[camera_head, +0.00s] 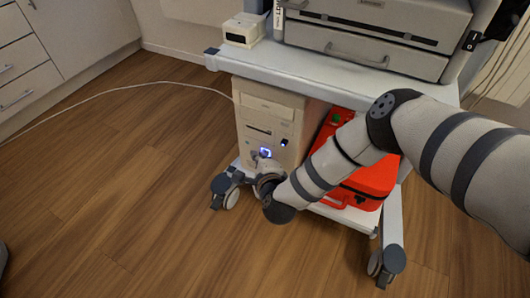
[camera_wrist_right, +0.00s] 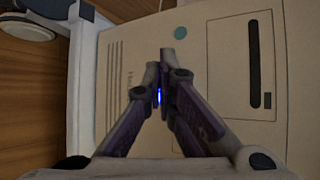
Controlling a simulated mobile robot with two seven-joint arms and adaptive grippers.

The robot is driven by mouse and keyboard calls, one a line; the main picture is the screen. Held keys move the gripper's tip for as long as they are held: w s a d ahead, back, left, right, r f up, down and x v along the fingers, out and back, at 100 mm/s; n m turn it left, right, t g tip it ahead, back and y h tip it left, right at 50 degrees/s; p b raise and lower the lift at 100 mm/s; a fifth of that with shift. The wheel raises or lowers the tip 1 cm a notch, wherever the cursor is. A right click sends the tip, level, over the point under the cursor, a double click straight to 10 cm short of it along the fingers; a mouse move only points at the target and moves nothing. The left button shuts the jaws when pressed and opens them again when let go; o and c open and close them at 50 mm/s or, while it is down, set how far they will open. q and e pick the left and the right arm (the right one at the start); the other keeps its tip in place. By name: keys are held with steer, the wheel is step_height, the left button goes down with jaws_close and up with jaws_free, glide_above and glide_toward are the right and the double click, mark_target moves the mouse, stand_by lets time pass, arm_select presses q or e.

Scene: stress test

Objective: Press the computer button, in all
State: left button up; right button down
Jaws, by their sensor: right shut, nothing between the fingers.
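The beige computer tower (camera_head: 281,104) stands on the lower shelf of a white cart, and its front panel (camera_wrist_right: 222,30) fills most of the right wrist view. A blue-lit button (camera_head: 265,153) glows low on the front. In the right wrist view a blue glow (camera_wrist_right: 159,96) shows between the finger links. My right gripper (camera_head: 259,163) is at the lower front of the tower, its fingers (camera_wrist_right: 160,61) closed together and empty, pointing at the panel. Whether the fingertips touch the panel or the button I cannot tell. My left gripper is out of view.
A red case (camera_head: 371,179) sits beside the tower, partly behind my right arm. The cart top (camera_head: 300,69) overhangs the tower and carries grey equipment (camera_head: 365,45) and a small white device (camera_head: 243,30). A white cable (camera_head: 120,87) crosses the wood floor.

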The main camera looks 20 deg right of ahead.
stand_by(0.3)
steer(key=shift+s+a, duration=0.45)
steer(key=shift+a, duration=0.15)
steer(key=s+a, duration=0.1)
steer(key=a, duration=0.1)
steer(key=s+a+p, duration=0.1)
steer(key=s+a, duration=0.1)
stand_by(0.9)
